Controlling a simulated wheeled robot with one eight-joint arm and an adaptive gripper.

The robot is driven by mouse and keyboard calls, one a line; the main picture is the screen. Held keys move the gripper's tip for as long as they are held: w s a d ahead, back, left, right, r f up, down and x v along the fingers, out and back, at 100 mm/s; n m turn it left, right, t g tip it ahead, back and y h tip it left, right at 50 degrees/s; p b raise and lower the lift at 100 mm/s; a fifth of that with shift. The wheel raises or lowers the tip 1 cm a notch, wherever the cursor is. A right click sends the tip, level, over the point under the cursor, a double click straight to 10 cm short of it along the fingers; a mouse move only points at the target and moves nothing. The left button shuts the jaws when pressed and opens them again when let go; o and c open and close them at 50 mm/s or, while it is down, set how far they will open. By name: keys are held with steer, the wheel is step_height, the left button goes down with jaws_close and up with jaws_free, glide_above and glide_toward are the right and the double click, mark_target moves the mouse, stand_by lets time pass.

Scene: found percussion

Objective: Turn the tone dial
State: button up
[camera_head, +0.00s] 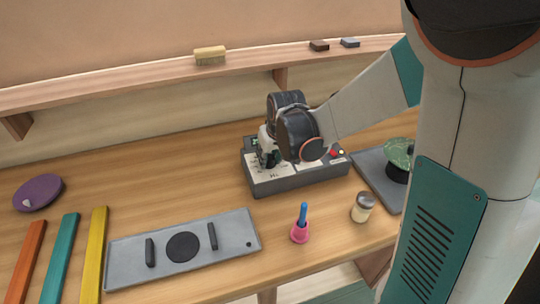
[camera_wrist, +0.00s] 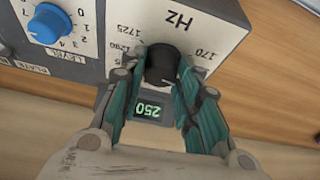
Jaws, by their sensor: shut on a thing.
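The tone dial is a black knob (camera_wrist: 161,62) on the white face of a grey box, ringed by numbers and marked "Hz" in the wrist view. A small green display (camera_wrist: 150,109) beside it reads 250. My gripper (camera_wrist: 162,72) has its teal fingers on both sides of the knob and is shut on it. In the head view the box (camera_head: 300,180) stands on the bench, and my gripper (camera_head: 268,156) reaches down onto its left part. My wrist hides the dial there.
A blue level knob (camera_wrist: 48,23) sits beside the dial. A red button (camera_head: 334,153) is on the box's right.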

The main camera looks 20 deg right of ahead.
steer(key=shift+a+m+h, duration=0.15)
steer(key=shift+m+h, duration=0.55)
steer(key=shift+m, duration=1.1)
steer(key=o, duration=1)
steer(key=shift+o, duration=0.2)
steer(key=shift+r, duration=0.1)
steer(key=v, duration=1.2)
